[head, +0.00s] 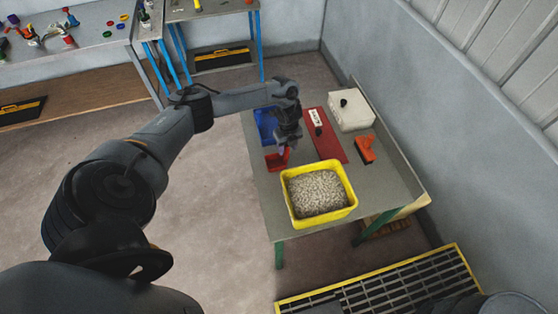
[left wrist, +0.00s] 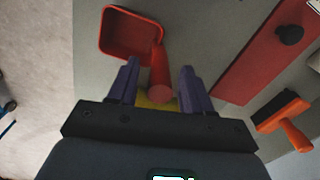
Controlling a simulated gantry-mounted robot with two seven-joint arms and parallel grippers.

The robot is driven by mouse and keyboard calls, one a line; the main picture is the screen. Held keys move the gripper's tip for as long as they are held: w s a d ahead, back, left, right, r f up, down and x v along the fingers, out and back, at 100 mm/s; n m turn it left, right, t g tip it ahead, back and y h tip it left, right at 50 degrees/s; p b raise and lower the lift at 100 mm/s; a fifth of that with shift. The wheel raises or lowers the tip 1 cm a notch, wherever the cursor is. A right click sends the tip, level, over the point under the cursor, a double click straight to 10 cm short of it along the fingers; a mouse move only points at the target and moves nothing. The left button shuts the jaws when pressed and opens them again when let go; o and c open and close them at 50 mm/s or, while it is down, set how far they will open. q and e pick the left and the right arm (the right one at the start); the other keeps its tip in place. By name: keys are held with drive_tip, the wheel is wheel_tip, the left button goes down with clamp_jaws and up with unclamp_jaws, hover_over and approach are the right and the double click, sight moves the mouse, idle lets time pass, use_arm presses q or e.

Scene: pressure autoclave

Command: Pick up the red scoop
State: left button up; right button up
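The red scoop (left wrist: 133,33) lies on the grey table in the left wrist view, its tray up and left and its handle (left wrist: 160,78) pointing back toward my gripper. In the head view the scoop (head: 278,160) shows just behind the yellow bin. My left gripper (left wrist: 158,82) is open, with its two purple fingers apart on either side of the handle's end. I cannot tell how far above the handle the fingers are. In the head view my left gripper (head: 287,146) is over the table beside the scoop, partly hidden by the arm. My right gripper is not in view.
A yellow bin (head: 322,224) full of pale pellets stands at the table's front. A blue tray (head: 264,125), a red board (head: 326,137), an orange tool (head: 365,149) and a white box (head: 350,107) are also on the table. A wall runs along the right.

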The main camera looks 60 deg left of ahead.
use_arm(q)
clamp_jaws()
drive_tip(key=shift+r, duration=0.15)
